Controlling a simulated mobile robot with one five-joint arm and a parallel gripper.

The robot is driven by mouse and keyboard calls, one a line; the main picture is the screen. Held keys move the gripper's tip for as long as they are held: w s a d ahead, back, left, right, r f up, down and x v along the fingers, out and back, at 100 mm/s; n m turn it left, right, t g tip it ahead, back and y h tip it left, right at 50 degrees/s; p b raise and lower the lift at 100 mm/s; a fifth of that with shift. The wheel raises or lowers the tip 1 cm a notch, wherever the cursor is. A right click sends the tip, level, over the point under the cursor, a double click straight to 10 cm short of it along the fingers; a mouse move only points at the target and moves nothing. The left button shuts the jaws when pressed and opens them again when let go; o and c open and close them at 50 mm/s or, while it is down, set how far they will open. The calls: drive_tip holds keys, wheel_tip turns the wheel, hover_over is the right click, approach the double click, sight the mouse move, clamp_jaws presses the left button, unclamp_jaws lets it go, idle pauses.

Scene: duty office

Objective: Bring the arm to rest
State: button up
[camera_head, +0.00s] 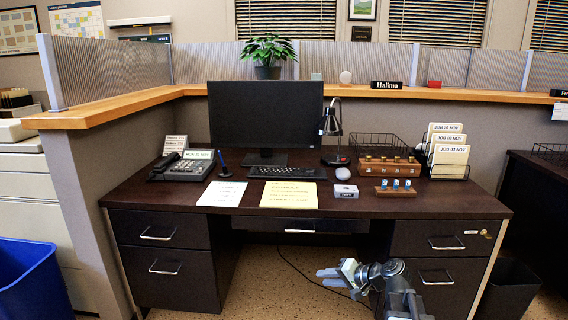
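My gripper (330,278) is at the lower middle of the camera_head view, in front of the desk and below its top edge. Its fingers point left, over the gap between the drawer units. It touches nothing that I can see. The fingers look close together, but at this size I cannot tell whether they are open or shut. My arm (395,290) comes up from the bottom edge, right of the middle, in front of the right drawers. Its lower part is out of view.
The dark desk (140,197) bears a monitor (265,118), a phone (185,168), papers (289,195), a lamp (331,125), wooden racks (395,189) and a file holder (449,172). A blue bin (30,282) stands at left, a black bin (510,290) at right.

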drive_tip(key=s+a+f+n+g+h+p, duration=0.1)
drive_tip(key=s+a+f+n+g+h, duration=0.35)
drive_tip(key=s+a+f, duration=0.35)
drive_tip(key=s+d+f+g+h, duration=0.2)
drive_tip(key=s+d+g+h, duration=0.15)
drive_tip(key=s+d, duration=0.45)
wheel_tip(320, 180, up, 38)
drive_tip(key=d+p, duration=0.2)
drive_tip(key=p, duration=3.6)
drive_tip(key=shift+w+d+r+h, duration=0.15)
drive_tip(key=shift+w+d+h, duration=0.1)
drive_tip(key=shift+h, duration=0.15)
drive_tip(key=shift+n, duration=0.25)
drive_tip(key=shift+c, duration=0.7)
